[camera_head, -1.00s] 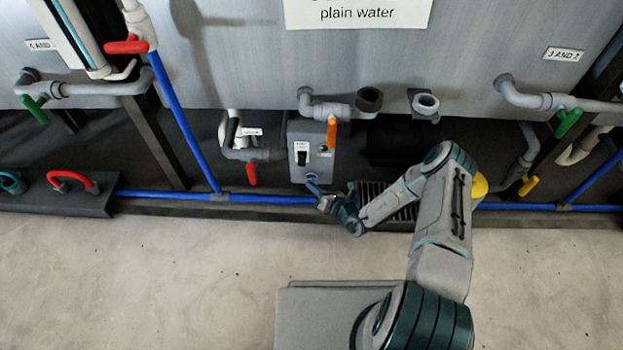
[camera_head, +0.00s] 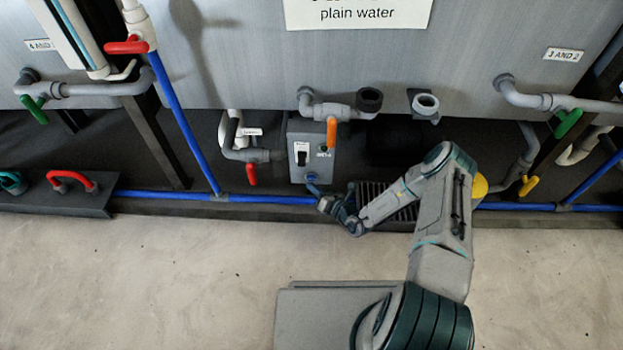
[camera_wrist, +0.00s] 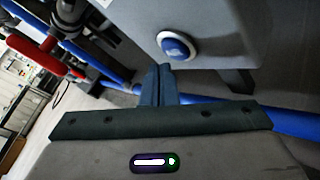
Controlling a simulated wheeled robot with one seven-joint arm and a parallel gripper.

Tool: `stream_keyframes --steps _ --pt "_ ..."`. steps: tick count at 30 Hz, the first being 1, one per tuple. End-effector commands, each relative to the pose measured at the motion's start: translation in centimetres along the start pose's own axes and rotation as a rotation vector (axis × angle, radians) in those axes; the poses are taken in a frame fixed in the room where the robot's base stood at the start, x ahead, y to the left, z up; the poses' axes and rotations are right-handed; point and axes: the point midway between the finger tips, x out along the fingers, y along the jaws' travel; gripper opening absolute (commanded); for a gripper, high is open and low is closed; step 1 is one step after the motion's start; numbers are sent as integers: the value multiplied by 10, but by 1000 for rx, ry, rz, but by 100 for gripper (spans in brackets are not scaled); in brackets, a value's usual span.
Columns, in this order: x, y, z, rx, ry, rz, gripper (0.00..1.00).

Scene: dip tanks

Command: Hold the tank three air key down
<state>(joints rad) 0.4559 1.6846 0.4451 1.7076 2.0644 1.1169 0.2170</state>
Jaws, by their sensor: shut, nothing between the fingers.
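A grey control box (camera_head: 325,168) hangs below the tank that carries the "plain water" sign. A round blue push button (camera_head: 311,178) sits low on its front. In the wrist view the blue button (camera_wrist: 177,46) stands out in a pale ring and its face is uncovered. My gripper (camera_head: 314,188) is shut and empty, with its fingertips just below the button. In the wrist view the fingertips (camera_wrist: 158,68) end just below and left of the button and look apart from it. The button's label is not readable.
A black rocker switch (camera_head: 302,158) is on the same box. An orange-handled valve (camera_head: 332,132) stands above it and a red-handled valve (camera_head: 251,174) to its left. A blue pipe (camera_head: 270,199) runs low along the front. The floor in front is clear.

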Motion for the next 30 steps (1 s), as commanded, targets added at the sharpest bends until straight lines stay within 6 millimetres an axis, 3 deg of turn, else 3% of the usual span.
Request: stream_keyframes --steps 30 --pt "6 -4 4 0 0 0 0"
